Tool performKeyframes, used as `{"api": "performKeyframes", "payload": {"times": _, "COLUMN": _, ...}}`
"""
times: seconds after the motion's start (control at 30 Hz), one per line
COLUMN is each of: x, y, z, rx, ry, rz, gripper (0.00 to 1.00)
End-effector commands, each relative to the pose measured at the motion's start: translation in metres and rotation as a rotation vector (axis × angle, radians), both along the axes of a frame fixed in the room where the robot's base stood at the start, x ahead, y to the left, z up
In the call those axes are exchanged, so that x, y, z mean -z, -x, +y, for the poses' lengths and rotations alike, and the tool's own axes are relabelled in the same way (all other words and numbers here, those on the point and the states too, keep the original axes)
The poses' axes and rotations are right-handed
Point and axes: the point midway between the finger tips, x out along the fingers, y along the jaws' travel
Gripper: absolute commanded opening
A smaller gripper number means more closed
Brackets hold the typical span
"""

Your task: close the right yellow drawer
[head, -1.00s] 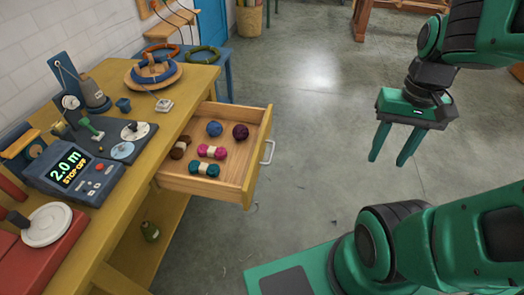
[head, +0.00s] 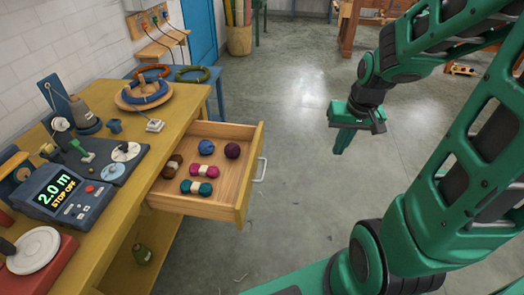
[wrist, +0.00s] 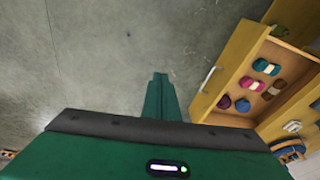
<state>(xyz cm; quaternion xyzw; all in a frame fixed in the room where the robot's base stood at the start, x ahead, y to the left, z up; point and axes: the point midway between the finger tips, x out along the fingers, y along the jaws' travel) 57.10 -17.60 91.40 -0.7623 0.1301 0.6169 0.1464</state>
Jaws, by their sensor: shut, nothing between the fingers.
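The yellow drawer (head: 247,172) stands pulled out from the yellow table, with a pale metal handle (head: 261,170) on its front. It holds several wool skeins and balls: teal (head: 196,188), pink (head: 204,171), brown, blue (head: 206,147) and dark purple (head: 232,151). My gripper (head: 341,143) is in the air to the right of the drawer, apart from it, pointing down. Its fingers are together and empty. In the wrist view, the fingers (wrist: 161,97) show at the centre, and the drawer front (wrist: 232,68) with its handle (wrist: 208,78) is to their right.
The yellow table (head: 150,176) bears a length counter (head: 62,197), a round wooden stand with wool rings (head: 145,96) and a white plate (head: 33,250). The floor (head: 290,100) right of the drawer is clear.

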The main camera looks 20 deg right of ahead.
Motion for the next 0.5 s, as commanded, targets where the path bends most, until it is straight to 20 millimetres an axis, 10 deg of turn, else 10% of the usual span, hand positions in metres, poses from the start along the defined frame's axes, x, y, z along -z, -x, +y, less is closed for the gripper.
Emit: {"api": "performKeyframes", "payload": {"times": 0.5, "x": 0.098, "y": -0.156, "z": 0.057, "rx": -0.041, "ry": -0.193, "rz": -0.309, "gripper": 0.00}}
